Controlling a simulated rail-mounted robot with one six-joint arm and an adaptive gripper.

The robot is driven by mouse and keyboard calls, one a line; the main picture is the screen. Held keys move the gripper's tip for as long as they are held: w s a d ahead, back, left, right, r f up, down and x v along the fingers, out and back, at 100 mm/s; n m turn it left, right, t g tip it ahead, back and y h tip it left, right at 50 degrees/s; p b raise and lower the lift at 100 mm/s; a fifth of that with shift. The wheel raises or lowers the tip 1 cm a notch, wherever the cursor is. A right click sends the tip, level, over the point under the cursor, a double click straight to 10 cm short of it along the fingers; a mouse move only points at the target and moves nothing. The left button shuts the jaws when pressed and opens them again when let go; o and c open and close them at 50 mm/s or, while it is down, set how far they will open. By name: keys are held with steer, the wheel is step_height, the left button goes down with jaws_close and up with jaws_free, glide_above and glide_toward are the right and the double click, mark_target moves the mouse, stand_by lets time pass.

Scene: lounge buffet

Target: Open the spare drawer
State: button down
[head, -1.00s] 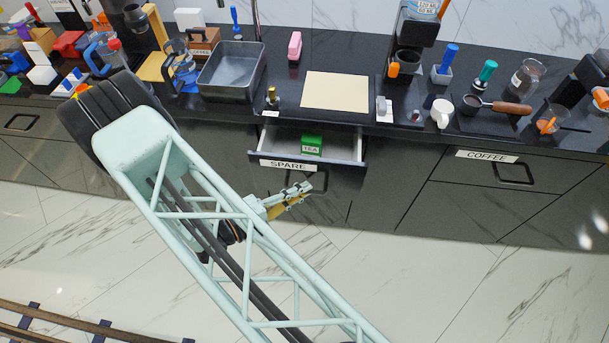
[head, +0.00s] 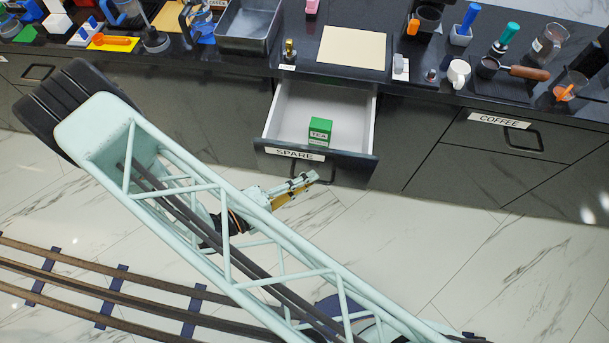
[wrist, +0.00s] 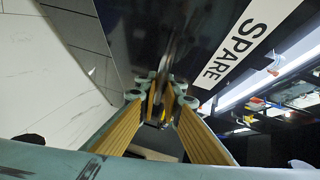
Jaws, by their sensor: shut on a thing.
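The spare drawer (head: 317,160) stands pulled out from the dark counter, with its white inside showing. Its front carries a "SPARE" label (head: 294,154), which also shows in the wrist view (wrist: 246,44). A green tea box (head: 320,131) stands inside the drawer. My gripper (head: 312,178) is at the drawer's front, at the dark handle (head: 327,174). In the wrist view my gripper's fingers (wrist: 163,100) are closed together at the handle, just below the drawer front. The exact grip on the handle is partly hidden by the fingers.
The coffee drawer (head: 499,121) to the right is shut. The counter top above holds a metal pan (head: 250,28), a beige board (head: 352,47), a white cup (head: 458,72) and a portafilter (head: 520,71). Rails (head: 120,290) run at the lower left.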

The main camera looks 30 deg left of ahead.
steer(key=c, duration=2.8)
jaws_free()
steer(key=shift+s+a, duration=0.1)
steer(key=shift+s, duration=0.05)
steer(key=shift+v, duration=5.85)
